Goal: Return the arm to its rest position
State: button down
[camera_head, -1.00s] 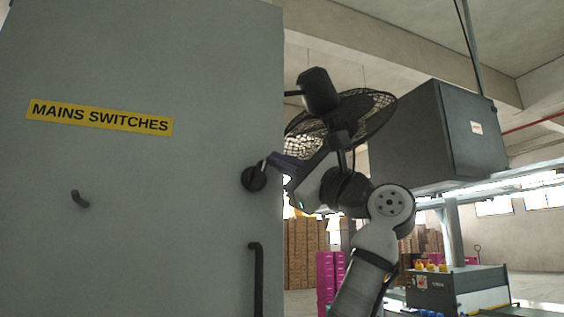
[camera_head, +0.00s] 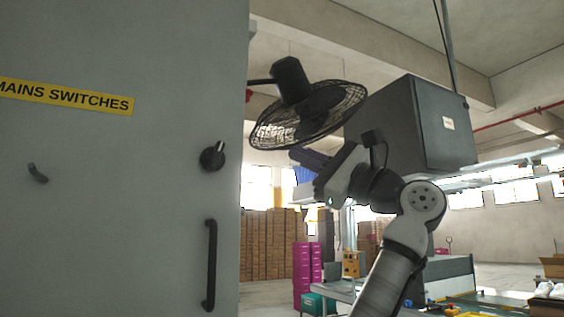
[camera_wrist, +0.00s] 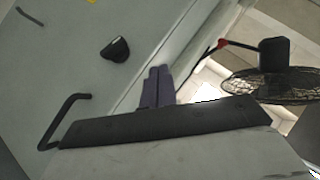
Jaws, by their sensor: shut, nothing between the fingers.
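My gripper (camera_head: 309,157) is at the end of my raised arm, right of the grey cabinet and below the fan. Its dark fingers are together and hold nothing. In the wrist view the fingers (camera_wrist: 158,88) point toward the cabinet's edge. The grey cabinet (camera_head: 110,200) carries a yellow "MAINS SWITCHES" label (camera_head: 65,96), a round black knob (camera_head: 211,158) and a black vertical handle (camera_head: 210,265). The knob also shows in the wrist view (camera_wrist: 115,50). A clear gap lies between my fingers and the knob.
A black caged fan (camera_head: 310,115) hangs just above my gripper. A large dark box (camera_head: 410,125) is behind my arm at the right. Stacked brown cartons (camera_head: 272,245) and pink crates (camera_head: 307,272) stand in the background. White shoes (camera_head: 545,289) show at the lower right.

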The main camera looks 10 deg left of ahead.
jog(key=shift+d+f, duration=0.1)
jog(key=shift+d, duration=0.2)
dwell(0.4)
